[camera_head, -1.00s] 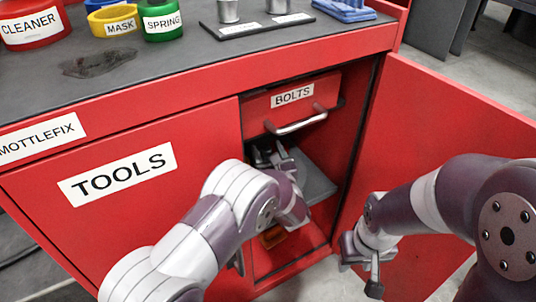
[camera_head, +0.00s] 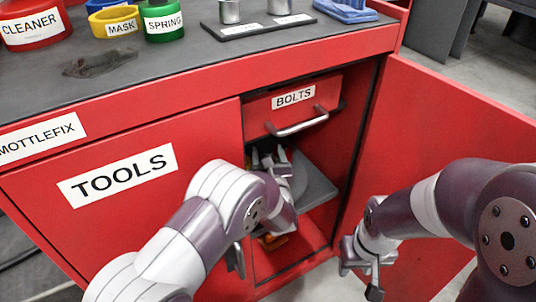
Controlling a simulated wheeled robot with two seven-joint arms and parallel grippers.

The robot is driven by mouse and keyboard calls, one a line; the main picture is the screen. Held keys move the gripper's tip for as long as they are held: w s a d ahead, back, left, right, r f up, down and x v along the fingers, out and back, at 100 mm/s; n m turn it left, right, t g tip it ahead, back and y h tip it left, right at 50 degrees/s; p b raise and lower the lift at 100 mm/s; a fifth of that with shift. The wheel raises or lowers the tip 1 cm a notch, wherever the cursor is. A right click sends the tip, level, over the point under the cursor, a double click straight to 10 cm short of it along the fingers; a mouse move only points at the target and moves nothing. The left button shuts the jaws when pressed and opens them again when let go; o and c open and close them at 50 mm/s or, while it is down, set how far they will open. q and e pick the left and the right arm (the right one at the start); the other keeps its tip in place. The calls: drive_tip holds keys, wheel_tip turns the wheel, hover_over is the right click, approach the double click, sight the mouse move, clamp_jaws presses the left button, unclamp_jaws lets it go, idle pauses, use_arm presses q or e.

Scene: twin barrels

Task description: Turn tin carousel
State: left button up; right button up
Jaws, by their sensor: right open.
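The red cabinet's right door (camera_head: 450,130) stands open. Inside the open bay, below the drawer labelled BOLTS (camera_head: 293,98), is a grey shelf (camera_head: 318,188) with a curved grey edge on it. This may be the carousel, but my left arm hides most of it and I see no tins clearly. My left gripper (camera_head: 269,158) reaches into the bay just under the drawer, by the curved edge. Its fingers are small and partly hidden, so its opening and any contact are unclear. My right gripper (camera_head: 360,268) is open and empty in front of the open door, low and outside the bay.
The closed door labelled TOOLS (camera_head: 120,178) is left of the bay. On the worktop are red, yellow and green containers, a black tray (camera_head: 258,27) with metal cups, and blue cloths (camera_head: 345,10).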

use_arm(q)
drive_tip(key=shift+s+r+p, duration=0.15)
drive_tip(key=shift+s+p, duration=0.2)
drive_tip(key=shift+s, duration=0.05)
drive_tip(key=s+d+p, duration=0.1)
drive_tip(key=s+p, duration=0.4)
drive_tip(key=s, duration=0.7)
drive_tip(key=shift+d, duration=0.25)
drive_tip(key=shift+w, duration=0.1)
